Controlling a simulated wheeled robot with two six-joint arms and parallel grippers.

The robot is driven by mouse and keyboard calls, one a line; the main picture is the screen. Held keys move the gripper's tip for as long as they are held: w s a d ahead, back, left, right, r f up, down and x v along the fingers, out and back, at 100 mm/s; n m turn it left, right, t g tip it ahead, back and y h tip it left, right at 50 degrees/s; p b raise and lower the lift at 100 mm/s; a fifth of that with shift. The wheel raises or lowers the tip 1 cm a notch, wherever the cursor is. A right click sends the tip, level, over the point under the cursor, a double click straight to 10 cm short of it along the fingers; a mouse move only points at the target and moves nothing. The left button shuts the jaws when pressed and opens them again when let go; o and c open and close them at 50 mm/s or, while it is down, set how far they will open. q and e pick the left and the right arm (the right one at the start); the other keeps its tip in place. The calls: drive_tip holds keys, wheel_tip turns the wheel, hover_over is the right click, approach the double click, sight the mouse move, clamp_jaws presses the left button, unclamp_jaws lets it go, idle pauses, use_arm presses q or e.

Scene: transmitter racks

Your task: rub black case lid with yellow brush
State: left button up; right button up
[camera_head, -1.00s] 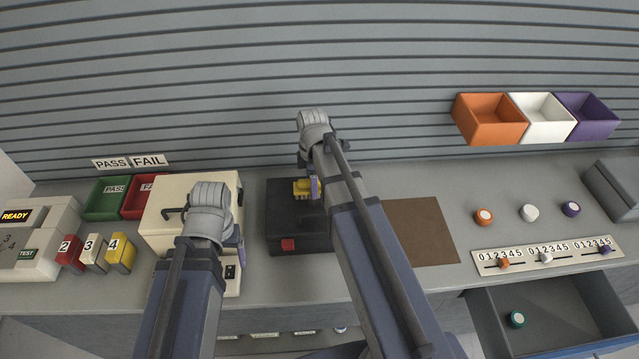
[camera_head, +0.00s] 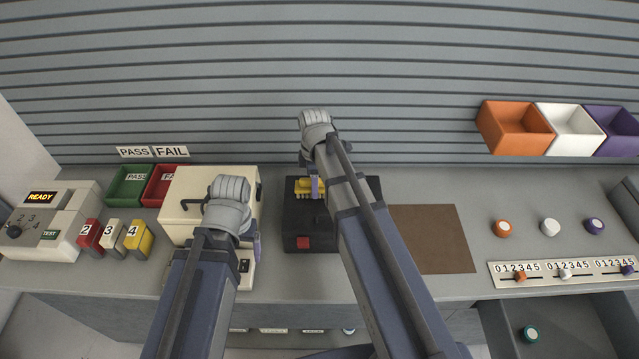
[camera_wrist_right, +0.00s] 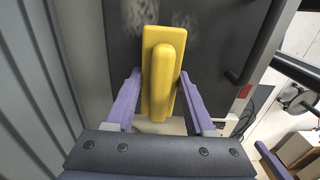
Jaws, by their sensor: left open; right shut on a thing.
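The black case (camera_head: 308,222) lies closed on the bench, with a red patch on its front. My right gripper (camera_wrist_right: 160,98) is shut on the yellow brush (camera_head: 304,186), over the lid's back left part. In the right wrist view the brush (camera_wrist_right: 163,72) sits between the two purple fingers, against the dark lid (camera_wrist_right: 215,35). Pale smudges show on the lid beside it. Whether the bristles touch the lid is hidden. My right arm covers the case's right part. My left gripper (camera_head: 254,247) is open, in front of the cream case's right side.
The cream case (camera_head: 190,190) stands left of the black case. A brown mat (camera_head: 430,238) lies to the right. Green (camera_head: 128,188) and red bins stand at the back left. Colored knobs and an open drawer (camera_head: 560,330) are at the right.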

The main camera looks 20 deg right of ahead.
drive_tip(key=shift+w, duration=0.1)
drive_tip(key=shift+w+d+f, duration=0.1)
drive_tip(key=shift+w+d, duration=0.2)
drive_tip(key=shift+w, duration=0.4)
drive_tip(key=shift+s+d, duration=0.25)
drive_tip(key=shift+d, duration=0.6)
drive_tip(key=shift+s+d, duration=0.2)
drive_tip(key=shift+d, duration=0.65)
drive_tip(key=shift+d, duration=0.1)
